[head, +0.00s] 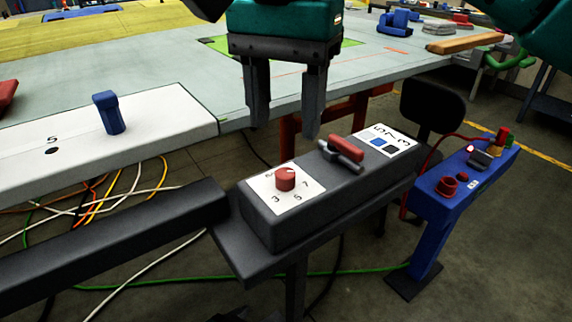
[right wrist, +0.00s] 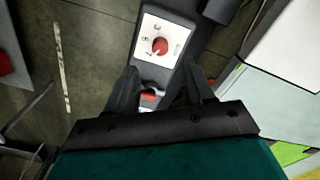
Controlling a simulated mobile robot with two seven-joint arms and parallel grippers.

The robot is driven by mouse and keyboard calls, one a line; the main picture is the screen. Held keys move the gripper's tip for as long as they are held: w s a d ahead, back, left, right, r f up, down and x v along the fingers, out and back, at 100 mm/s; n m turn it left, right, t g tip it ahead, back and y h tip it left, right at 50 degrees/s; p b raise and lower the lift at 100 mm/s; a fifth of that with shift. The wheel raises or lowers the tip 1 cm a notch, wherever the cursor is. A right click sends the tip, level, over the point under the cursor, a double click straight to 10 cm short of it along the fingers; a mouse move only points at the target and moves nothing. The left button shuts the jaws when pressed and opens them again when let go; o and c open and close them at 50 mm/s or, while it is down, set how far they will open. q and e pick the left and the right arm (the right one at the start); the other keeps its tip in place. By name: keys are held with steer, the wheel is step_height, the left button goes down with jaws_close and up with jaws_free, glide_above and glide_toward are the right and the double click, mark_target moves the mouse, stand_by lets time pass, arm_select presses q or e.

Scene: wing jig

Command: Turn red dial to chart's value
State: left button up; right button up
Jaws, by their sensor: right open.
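The red dial (head: 286,178) sits on a white plate marked with numbers, including 3, 5 and 7, at the near end of a dark grey box (head: 300,215). A small white mark shows on its top; I cannot tell exactly which number it faces. The dial also shows in the right wrist view (right wrist: 160,46). The chart (head: 398,138) is a white card at the box's far end with 5, 7, 3 and coloured squares, one blue. My right gripper (head: 286,130) is open and empty, fingers pointing down, above the box and apart from the dial. My left gripper is out of view.
A red bar with a grey cylinder (head: 345,149) stands on the box between dial and chart. A blue pedestal (head: 440,195) with red buttons is at right. A light table (head: 180,105) with a blue peg (head: 109,113) lies behind. Cables cover the floor at left.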

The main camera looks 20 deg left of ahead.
mark_target(285, 171)
step_height(285, 171, down, 7)
steer(key=shift+f+b, duration=0.2)
steer(key=shift+b, duration=0.35)
steer(key=shift+c, duration=0.4)
jaws_close()
